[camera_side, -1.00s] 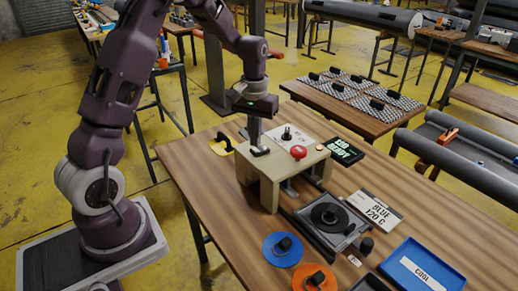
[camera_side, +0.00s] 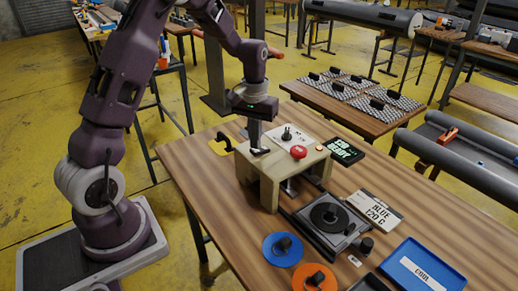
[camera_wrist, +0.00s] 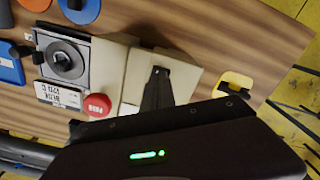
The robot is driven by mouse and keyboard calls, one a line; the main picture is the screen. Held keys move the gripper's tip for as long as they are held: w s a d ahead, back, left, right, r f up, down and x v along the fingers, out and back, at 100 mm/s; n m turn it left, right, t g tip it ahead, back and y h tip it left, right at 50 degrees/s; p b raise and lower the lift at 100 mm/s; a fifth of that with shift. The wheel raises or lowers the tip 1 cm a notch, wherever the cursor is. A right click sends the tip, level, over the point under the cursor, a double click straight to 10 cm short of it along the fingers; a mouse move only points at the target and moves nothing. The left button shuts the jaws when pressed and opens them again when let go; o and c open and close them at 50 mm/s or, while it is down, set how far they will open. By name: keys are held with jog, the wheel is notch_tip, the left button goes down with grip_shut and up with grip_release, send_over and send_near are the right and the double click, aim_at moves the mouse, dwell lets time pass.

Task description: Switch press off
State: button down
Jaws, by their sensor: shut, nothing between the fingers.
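The press is a pale box-like stand (camera_side: 258,180) on the wooden table; its top also shows in the wrist view (camera_wrist: 190,75). On top are a red button (camera_side: 299,152), also in the wrist view (camera_wrist: 97,105), a white plate with a dark-tipped lever (camera_side: 287,133), and a small orange light (camera_side: 320,147). My gripper (camera_side: 257,146) is shut and empty, pointing down at the rear-left part of the press top. In the wrist view its dark fingers (camera_wrist: 159,75) cover part of a small dark fitting there; I cannot tell whether they touch it.
A display (camera_side: 344,151) with green text stands behind the press. In front are a plate with a round die (camera_side: 328,217), blue (camera_side: 273,252) and orange (camera_side: 301,281) discs with black knobs, and a blue tray (camera_side: 408,281). A yellow piece (camera_side: 219,148) lies left of the press.

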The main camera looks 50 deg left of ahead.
jog(key=shift+f, duration=0.6)
jog(key=shift+r, duration=3.55)
jog(key=s+d+r+m+t, duration=0.3)
jog(key=s+d+r, duration=0.7)
jog(key=s+r, duration=0.2)
jog(key=s+d+m+t, duration=0.2)
jog(key=s+d+m, duration=0.1)
jog(key=s, duration=0.9)
jog(key=shift+s+d+f+t, duration=0.2)
jog(key=shift+d+f+t, duration=0.15)
jog(key=shift+d, duration=0.5)
